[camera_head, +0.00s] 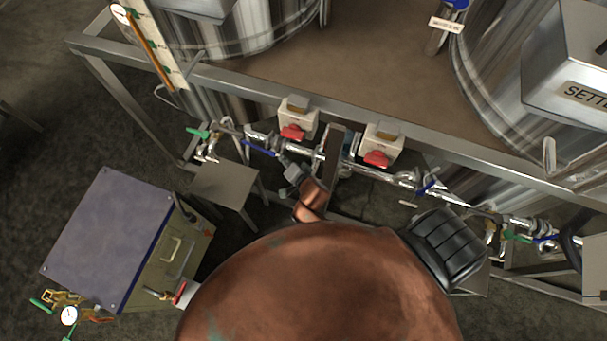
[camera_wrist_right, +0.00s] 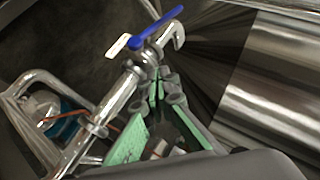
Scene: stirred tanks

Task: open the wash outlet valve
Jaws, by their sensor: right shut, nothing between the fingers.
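A valve with a blue lever (camera_wrist_right: 155,28) sits on a bright metal pipe (camera_wrist_right: 118,98) in the right wrist view. A hooked pipe end (camera_wrist_right: 176,36) is beside the lever. My right gripper (camera_wrist_right: 158,84) has green-padded fingers, shut and empty, with tips close below the valve; I cannot tell whether they touch it. Another blue lever (camera_head: 426,187) is farther right. No readable label marks the wash outlet valve. My left gripper is not in view.
Two pale boxes with red knobs (camera_head: 292,132) (camera_head: 377,158) stand above the pipes. A metal frame rail (camera_head: 235,83) crosses behind them. A purple-topped cabinet (camera_head: 105,235) stands left. A large copper-coloured surface (camera_head: 320,285) covers the bottom middle and hides what is below.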

